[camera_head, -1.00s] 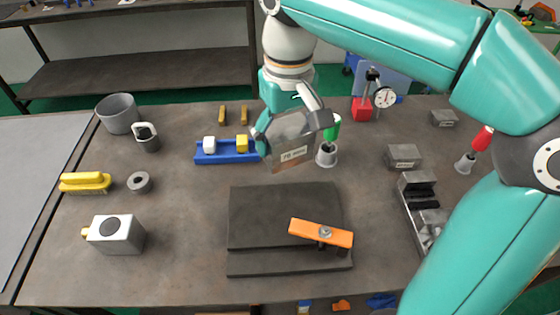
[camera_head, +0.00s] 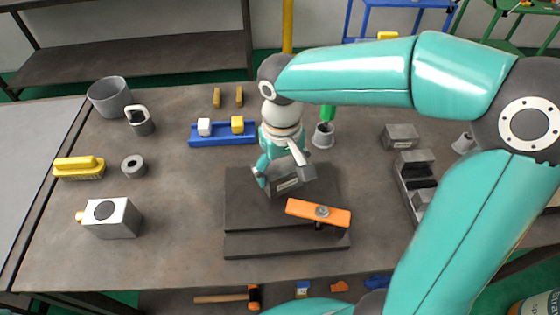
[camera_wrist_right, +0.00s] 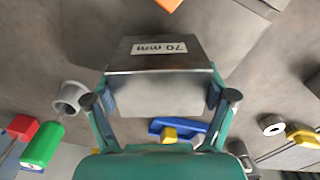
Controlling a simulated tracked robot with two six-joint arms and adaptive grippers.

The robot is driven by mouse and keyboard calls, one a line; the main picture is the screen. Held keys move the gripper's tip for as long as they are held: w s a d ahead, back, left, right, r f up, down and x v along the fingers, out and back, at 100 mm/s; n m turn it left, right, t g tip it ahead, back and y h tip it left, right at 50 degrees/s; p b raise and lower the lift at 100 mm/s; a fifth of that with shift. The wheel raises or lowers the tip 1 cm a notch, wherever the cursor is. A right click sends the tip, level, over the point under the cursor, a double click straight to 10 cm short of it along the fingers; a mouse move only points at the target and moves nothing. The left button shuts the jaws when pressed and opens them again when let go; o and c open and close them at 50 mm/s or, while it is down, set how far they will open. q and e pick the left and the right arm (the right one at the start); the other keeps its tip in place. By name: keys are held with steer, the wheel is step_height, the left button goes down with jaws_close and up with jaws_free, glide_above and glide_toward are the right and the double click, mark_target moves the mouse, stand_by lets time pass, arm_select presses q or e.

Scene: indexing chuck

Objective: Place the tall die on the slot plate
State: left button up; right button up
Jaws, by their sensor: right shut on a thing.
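The tall die, a grey metal block labelled "70 mm" (camera_head: 288,185), is held between the fingers of my right gripper (camera_head: 283,176). In the right wrist view the fingers (camera_wrist_right: 160,97) close on both sides of the die (camera_wrist_right: 158,57), with its label facing up in the picture. The die is over the back part of a dark stepped plate (camera_head: 262,212), which looks like the slot plate. I cannot tell whether it touches the plate. The gripper and die hide part of the plate's back. My left gripper is not in view.
An orange clamp bar (camera_head: 305,209) lies across the plate's right side, close to the die. A blue holder (camera_head: 222,138) with white and yellow pieces stands behind left. A grey block (camera_head: 401,135) and a metal fixture (camera_head: 408,172) are at right.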

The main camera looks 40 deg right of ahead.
mark_target(281, 164)
steer(key=shift+w+f, duration=0.15)
steer(key=shift+f, duration=1.4)
steer(key=o, duration=1.7)
steer(key=shift+f, duration=0.15)
step_height(281, 164, up, 12)
steer(key=shift+r+p, duration=0.15)
steer(key=shift+p, duration=0.2)
